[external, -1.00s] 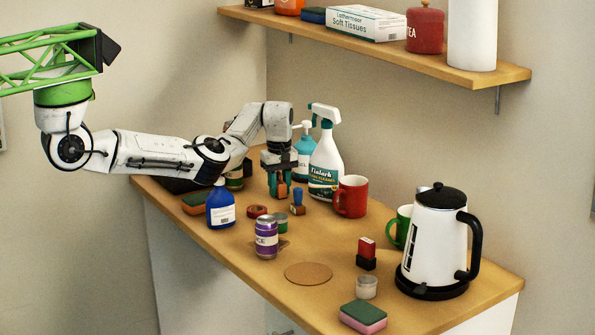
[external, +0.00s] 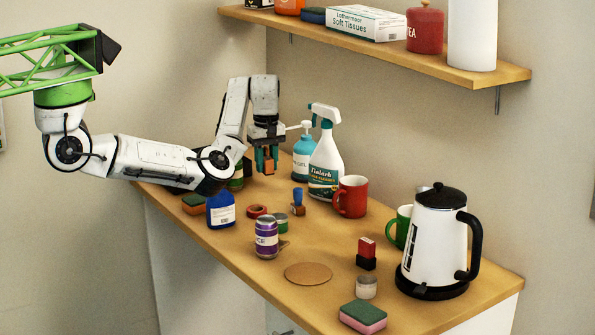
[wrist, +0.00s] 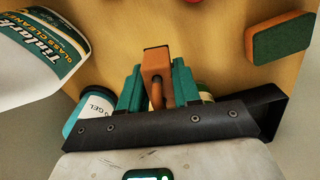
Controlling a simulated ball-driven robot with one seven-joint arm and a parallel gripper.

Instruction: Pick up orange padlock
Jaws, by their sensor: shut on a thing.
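The orange padlock (wrist: 157,62) is between the teal fingers of my gripper (wrist: 158,88) in the wrist view. My gripper is shut on it. In the external view my gripper (external: 267,160) holds the padlock (external: 269,168) above the far part of the counter, left of the teal pump bottle. The padlock appears clear of the counter. Part of it is hidden by the fingers.
The teal pump bottle (external: 303,158) and the spray bottle (external: 326,168) stand close on the right. A blue-handled stamp (external: 298,201), blue bottle (external: 220,208) and red tape roll (external: 257,211) stand nearer. A shelf (external: 400,50) hangs above at right.

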